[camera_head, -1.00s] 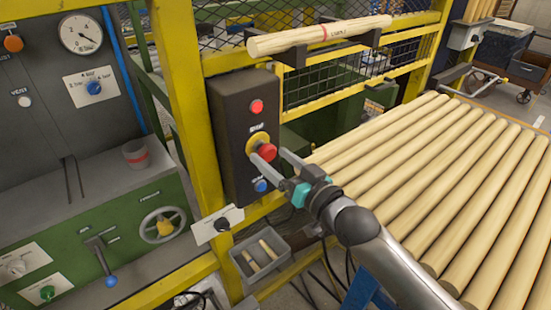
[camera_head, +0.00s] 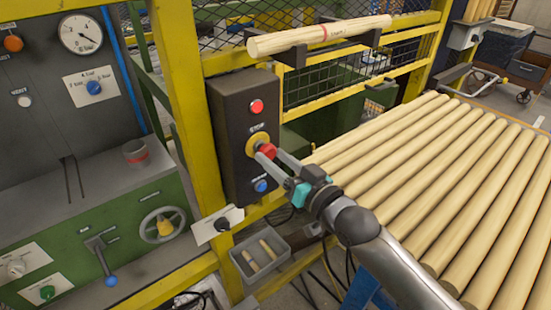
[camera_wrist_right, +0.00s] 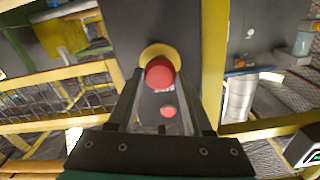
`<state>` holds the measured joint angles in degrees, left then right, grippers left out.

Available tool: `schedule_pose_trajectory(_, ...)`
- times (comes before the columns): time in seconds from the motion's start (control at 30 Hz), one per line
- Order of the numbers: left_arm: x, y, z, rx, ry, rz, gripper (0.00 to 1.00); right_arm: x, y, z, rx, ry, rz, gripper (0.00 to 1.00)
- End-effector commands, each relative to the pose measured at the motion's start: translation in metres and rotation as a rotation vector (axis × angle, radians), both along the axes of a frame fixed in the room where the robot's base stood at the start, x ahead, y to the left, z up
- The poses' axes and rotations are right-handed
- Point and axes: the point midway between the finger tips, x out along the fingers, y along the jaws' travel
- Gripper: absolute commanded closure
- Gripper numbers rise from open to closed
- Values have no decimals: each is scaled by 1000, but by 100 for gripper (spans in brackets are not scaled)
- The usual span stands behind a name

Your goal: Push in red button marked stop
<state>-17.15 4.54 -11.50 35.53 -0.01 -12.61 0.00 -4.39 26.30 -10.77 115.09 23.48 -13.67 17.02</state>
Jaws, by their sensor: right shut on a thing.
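The red stop button (camera_head: 267,150) is a round knob on a yellow collar (camera_head: 256,141) at the middle of a dark upright control box (camera_head: 236,105); a label reading STOP is just above it. My right gripper (camera_head: 267,157) is at the button, its two fingers shut on the sides of the red knob. In the right wrist view the button (camera_wrist_right: 159,73) sits between the fingertips, in front of its yellow collar (camera_wrist_right: 158,52). I cannot tell how far in the button is. My left gripper is not in view.
The box also has a red light (camera_head: 256,107) above and a blue button (camera_head: 261,186) below. A yellow frame post (camera_head: 178,110) stands to the left. A bed of wooden rods (camera_head: 430,180) lies right of my arm. A grey bin (camera_head: 281,267) with short rods is below.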

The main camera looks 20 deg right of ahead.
Motion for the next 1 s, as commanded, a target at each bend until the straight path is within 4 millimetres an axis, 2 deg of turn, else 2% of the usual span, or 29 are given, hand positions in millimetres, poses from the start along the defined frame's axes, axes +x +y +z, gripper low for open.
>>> schedule_pose_trajectory(0.27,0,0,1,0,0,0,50,1,0,0,0,0,0,100)
schedule_pose_trajectory(0.5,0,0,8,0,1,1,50,17,6,2,0,-1,0,100)
schedule_pose_trajectory(0.77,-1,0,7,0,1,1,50,18,6,1,1,-2,-1,100)
schedule_pose_trajectory(0.8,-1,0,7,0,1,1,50,18,6,1,1,-2,-1,46)
schedule_pose_trajectory(1.0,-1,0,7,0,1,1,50,18,6,1,0,-1,0,24)
